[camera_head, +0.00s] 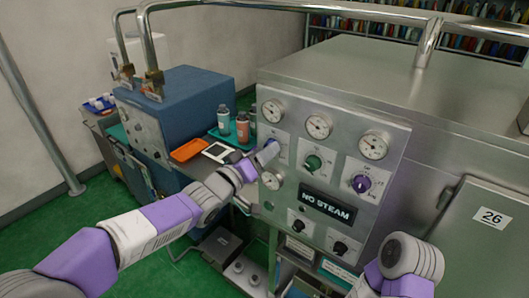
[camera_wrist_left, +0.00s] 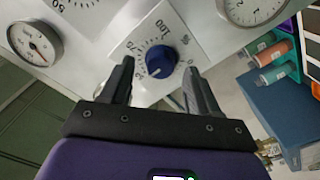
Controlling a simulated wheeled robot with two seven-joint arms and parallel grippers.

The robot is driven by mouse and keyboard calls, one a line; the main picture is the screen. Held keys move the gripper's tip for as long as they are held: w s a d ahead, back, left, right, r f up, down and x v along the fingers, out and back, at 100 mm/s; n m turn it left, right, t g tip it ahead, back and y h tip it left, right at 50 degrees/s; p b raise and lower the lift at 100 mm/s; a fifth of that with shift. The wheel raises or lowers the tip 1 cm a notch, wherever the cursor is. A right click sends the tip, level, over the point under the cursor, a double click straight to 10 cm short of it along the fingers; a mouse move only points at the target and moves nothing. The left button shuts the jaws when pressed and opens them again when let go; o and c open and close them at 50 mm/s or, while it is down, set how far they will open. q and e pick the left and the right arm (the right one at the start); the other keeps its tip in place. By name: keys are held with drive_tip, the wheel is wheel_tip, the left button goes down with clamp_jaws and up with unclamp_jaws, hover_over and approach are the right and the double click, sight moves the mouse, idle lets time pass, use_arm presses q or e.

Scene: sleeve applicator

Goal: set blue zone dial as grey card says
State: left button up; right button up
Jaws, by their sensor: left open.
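The blue zone dial (camera_wrist_left: 160,62) is a round blue knob on a white, numbered scale plate in the left wrist view. In the head view the dial (camera_head: 272,142) sits at the upper left of the steel panel, mostly covered by my gripper. My left gripper (camera_wrist_left: 158,76) is open, its two dark fingers on either side of the dial. I cannot tell whether they touch it. The dial's exact setting is too small to read. A pale card with a dark area (camera_head: 217,152) lies near the orange tray; its writing is unreadable. My right gripper is out of view.
The steel panel (camera_head: 340,108) also has a green dial (camera_head: 313,162), a purple dial (camera_head: 361,184), several gauges, black knobs and a "NO STEAM" sign (camera_head: 327,206). Bottles (camera_head: 242,127) and an orange tray (camera_head: 188,150) stand to the left. A steel rail runs above.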

use_arm(q)
drive_tip(key=shift+w+d, duration=0.35)
drive_tip(key=shift+w, duration=0.15)
drive_tip(key=c, duration=1)
drive_tip(key=shift+c, duration=0.2)
